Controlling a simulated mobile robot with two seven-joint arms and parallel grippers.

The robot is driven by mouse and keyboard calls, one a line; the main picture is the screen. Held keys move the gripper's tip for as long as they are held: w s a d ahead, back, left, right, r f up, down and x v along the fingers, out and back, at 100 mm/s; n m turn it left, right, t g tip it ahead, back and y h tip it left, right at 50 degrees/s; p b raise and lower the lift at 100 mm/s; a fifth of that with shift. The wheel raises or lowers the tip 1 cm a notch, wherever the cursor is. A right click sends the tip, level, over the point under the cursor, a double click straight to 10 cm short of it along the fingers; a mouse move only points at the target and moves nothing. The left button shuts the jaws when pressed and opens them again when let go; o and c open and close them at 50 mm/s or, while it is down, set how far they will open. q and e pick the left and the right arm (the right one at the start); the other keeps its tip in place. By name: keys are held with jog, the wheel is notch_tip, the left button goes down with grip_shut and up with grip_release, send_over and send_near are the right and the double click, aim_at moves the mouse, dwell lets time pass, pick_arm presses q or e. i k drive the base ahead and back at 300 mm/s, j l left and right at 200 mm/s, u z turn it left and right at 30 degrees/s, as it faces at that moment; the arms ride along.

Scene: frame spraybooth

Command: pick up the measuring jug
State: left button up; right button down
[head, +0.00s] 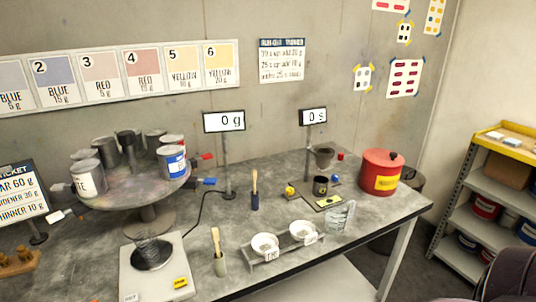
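The measuring jug (340,217) is a clear, see-through jug with markings and a handle on its right side. It stands upright near the front right edge of the grey table (300,270). Nothing is holding it. Neither of my grippers is in the head view, so I cannot see whether they are open or shut.
A rack with two white bowls (265,245) stands left of the jug. A yellow-marked plate (328,202) and a small dark cup (320,186) are behind it. A red lidded pot (381,178) stands behind right. A scale (172,278) and a can-laden turntable (150,198) are left.

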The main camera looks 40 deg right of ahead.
aim_at(337, 207)
jog(key=z, duration=1.85)
